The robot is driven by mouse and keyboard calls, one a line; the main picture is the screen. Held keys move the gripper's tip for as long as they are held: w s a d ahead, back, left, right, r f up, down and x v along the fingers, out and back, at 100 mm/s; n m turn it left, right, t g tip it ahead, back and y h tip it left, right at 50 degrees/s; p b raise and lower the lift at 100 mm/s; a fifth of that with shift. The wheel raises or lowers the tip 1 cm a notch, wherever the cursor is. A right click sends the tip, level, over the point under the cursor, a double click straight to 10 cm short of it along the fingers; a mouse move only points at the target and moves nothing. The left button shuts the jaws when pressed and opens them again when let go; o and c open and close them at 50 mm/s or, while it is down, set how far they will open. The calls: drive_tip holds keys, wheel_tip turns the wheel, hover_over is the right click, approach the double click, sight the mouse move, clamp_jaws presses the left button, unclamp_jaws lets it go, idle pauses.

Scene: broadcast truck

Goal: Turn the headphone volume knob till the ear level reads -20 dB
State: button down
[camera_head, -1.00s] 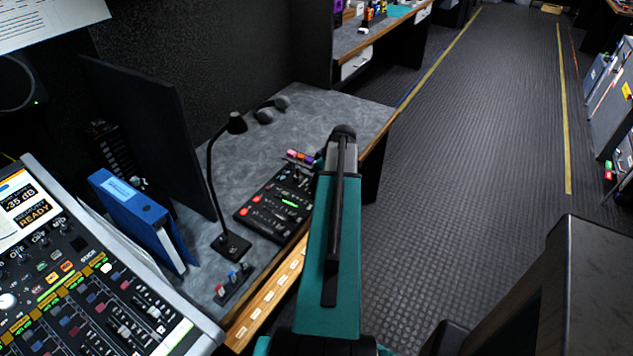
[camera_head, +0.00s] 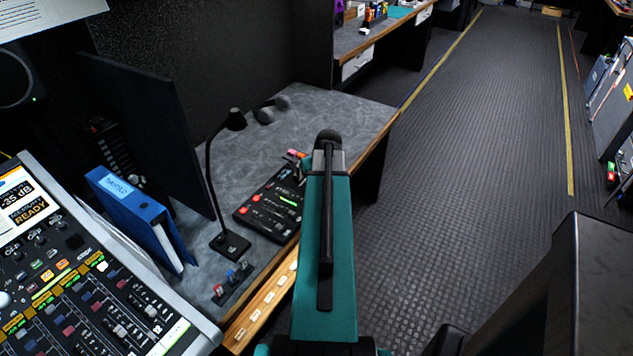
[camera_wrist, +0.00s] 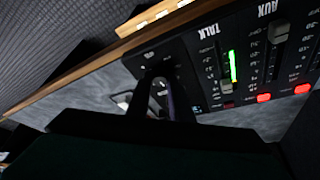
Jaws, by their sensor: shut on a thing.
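The headphone volume knob (camera_wrist: 160,84) is a small dark knob at the end of the black control panel (camera_head: 262,212); my fingers largely cover it. My gripper (camera_wrist: 159,92) is shut on it in the wrist view, with one finger on each side. In the head view my teal arm hides the gripper and the knob. The level display (camera_head: 17,193) at the far left reads -35 dB, with READY below it. The panel also fills the upper right of the wrist view, with faders, a green bar, red buttons and TALK and AUX labels.
A blue binder (camera_head: 135,215), a dark monitor (camera_head: 150,130) and a large mixing console (camera_head: 90,310) lie further left. Headphones (camera_head: 265,115) rest at the back of the grey desk (camera_head: 330,107). The aisle floor (camera_head: 480,120) to the right is clear.

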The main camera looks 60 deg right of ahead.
drive_tip(key=shift+m+h, duration=0.3)
drive_tip(key=shift+m, duration=0.5)
drive_tip(key=c, duration=1.6)
unclamp_jaws()
drive_tip(key=shift+r, duration=0.1)
drive_tip(key=shift+s+a+r, duration=0.2)
drive_tip(key=shift+a+r, duration=0.05)
drive_tip(key=shift+r, duration=0.4)
drive_tip(key=shift+w+b+v, duration=0.2)
drive_tip(key=shift+b+v, duration=0.55)
drive_tip(key=shift+v, duration=5.35)
drive_tip(key=shift+r, duration=0.1)
